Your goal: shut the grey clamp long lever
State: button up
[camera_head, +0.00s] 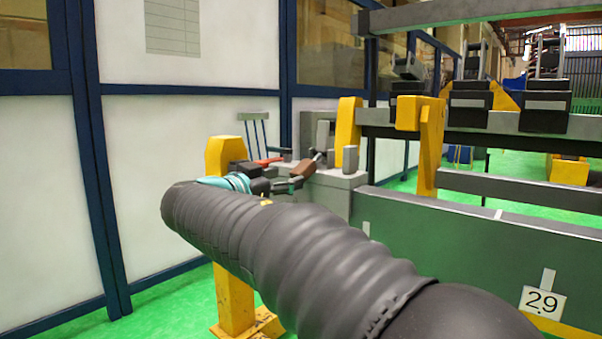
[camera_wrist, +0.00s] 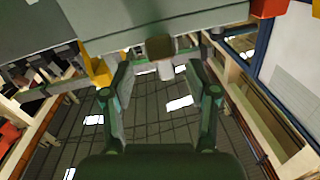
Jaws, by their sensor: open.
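The grey clamp (camera_head: 326,135) stands on a grey block at the end of the bench, at mid-left in the head view. A lever with a brown grip (camera_head: 305,168) slants down from it toward my gripper (camera_head: 286,184). In the wrist view the brown grip (camera_wrist: 160,47) shows end-on, beyond the gap between the fingers. My gripper (camera_wrist: 160,82) is open there, with one finger on either side of the gap and nothing held. I cannot tell whether a finger touches the grip. My arm hides part of the gripper in the head view.
A red handle (camera_head: 268,161) lies just left of the grip. A yellow post (camera_head: 234,290) stands below my wrist, and yellow brackets (camera_head: 348,135) rise beside the clamp. A long green-grey bench panel (camera_head: 460,245) fills the right. White wall panels (camera_head: 190,180) stand at left.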

aim_at(295, 175)
jog(key=x, duration=0.6)
jog(key=shift+w+d, duration=0.2)
jog(key=shift+w, duration=0.15)
jog(key=shift+p, duration=0.3)
grip_shut()
